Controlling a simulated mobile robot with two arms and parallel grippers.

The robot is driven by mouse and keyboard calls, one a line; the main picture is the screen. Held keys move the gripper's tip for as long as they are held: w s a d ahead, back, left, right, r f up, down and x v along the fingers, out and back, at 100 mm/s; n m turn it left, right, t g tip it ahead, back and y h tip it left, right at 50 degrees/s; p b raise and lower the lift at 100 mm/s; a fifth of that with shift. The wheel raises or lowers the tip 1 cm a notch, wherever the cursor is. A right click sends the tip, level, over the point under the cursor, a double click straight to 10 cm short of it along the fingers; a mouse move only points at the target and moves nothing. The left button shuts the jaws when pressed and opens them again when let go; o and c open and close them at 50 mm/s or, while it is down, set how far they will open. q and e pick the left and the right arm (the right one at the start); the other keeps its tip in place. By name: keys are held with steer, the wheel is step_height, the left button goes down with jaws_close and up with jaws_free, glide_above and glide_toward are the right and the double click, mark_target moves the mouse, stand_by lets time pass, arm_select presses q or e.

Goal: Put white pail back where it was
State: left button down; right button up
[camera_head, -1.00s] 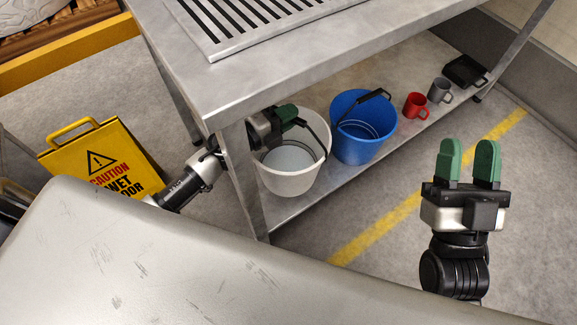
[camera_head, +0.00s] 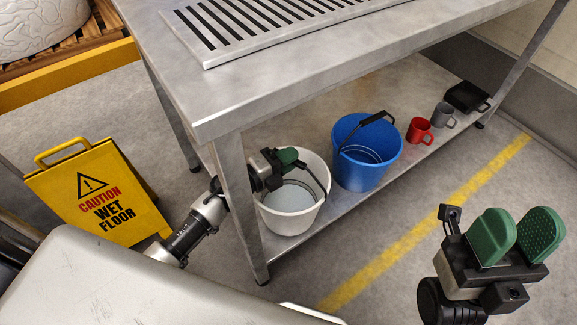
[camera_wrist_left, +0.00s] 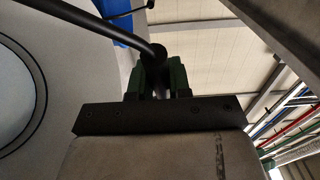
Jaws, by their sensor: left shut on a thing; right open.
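The white pail (camera_head: 290,218) is upright at the left end of the steel table's lower shelf (camera_head: 335,207), beside the table leg. My left gripper (camera_head: 287,157) reaches in past that leg and is shut on the pail's dark handle at the rim. In the left wrist view the gripper's green fingers (camera_wrist_left: 160,78) close on the black handle (camera_wrist_left: 120,38), with the pail's pale wall (camera_wrist_left: 62,65) at left. Whether the pail's base touches the shelf is hard to tell. My right gripper (camera_head: 515,235) is open and empty at the lower right.
A blue bucket (camera_head: 368,165) stands just right of the pail. A red mug (camera_head: 419,131), a grey mug (camera_head: 443,115) and a black tray (camera_head: 466,97) are farther along the shelf. A yellow wet-floor sign (camera_head: 100,195) stands at left. Table leg (camera_head: 240,200) is close to my left arm.

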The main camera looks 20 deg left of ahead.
arm_select(q)
steer(key=shift+f+b, duration=0.3)
steer(key=shift+f, duration=0.6)
steer(key=shift+f, duration=0.15)
steer(key=c, duration=1.1)
jaws_free()
steer(key=shift+o, duration=0.2)
